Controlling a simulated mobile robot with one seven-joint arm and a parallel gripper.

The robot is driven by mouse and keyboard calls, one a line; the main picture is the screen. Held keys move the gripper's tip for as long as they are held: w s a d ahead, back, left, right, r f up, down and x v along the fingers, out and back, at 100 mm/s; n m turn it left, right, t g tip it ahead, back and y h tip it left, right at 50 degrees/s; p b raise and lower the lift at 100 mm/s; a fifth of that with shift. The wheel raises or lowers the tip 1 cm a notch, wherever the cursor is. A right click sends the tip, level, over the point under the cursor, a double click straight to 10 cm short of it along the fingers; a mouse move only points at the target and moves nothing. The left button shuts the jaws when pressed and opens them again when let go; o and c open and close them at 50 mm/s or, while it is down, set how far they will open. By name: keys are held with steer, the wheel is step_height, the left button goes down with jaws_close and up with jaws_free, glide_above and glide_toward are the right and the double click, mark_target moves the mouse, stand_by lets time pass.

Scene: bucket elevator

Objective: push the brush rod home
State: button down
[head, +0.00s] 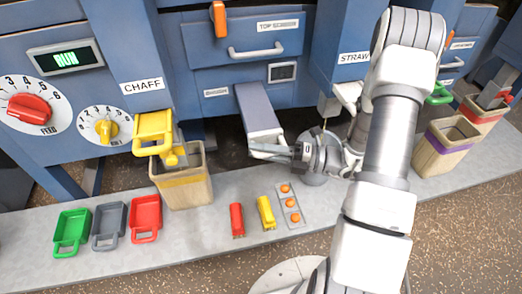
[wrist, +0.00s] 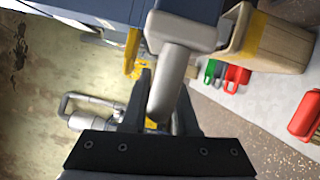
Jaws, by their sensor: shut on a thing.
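My gripper (head: 272,150) is at the front end of a blue-grey bar (head: 260,108) that sticks out from the machine's lower front. In the wrist view the fingers (wrist: 166,98) are shut on a light grey handle (wrist: 175,62), one finger on each side of it. The handle joins the underside of the blue-grey bar, which also shows in the wrist view (wrist: 188,10). I take this bar and handle to be the brush rod; no bristles show. Its inner end is hidden inside the machine.
A wooden bin (head: 183,185) stands left of my gripper under a yellow outlet (head: 152,130). Red, grey and green scoops, small red and yellow blocks and an orange-button panel (head: 290,205) lie on the grey ledge (head: 200,228). A purple-banded bin (head: 445,150) stands right.

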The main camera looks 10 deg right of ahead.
mark_target(264, 140)
steer(key=w, duration=0.2)
steer(key=w+p, duration=0.1)
steer(key=w, duration=0.1)
steer(key=shift+w+r, duration=0.1)
steer(key=shift+r, duration=0.2)
steer(key=c, duration=0.8)
jaws_free()
steer(key=shift+o, duration=0.2)
steer(key=shift+f, duration=0.1)
steer(key=p+v, duration=0.2)
steer(key=v, duration=1.5)
steer(key=shift+s+d, duration=0.25)
steer(key=shift+f, duration=0.1)
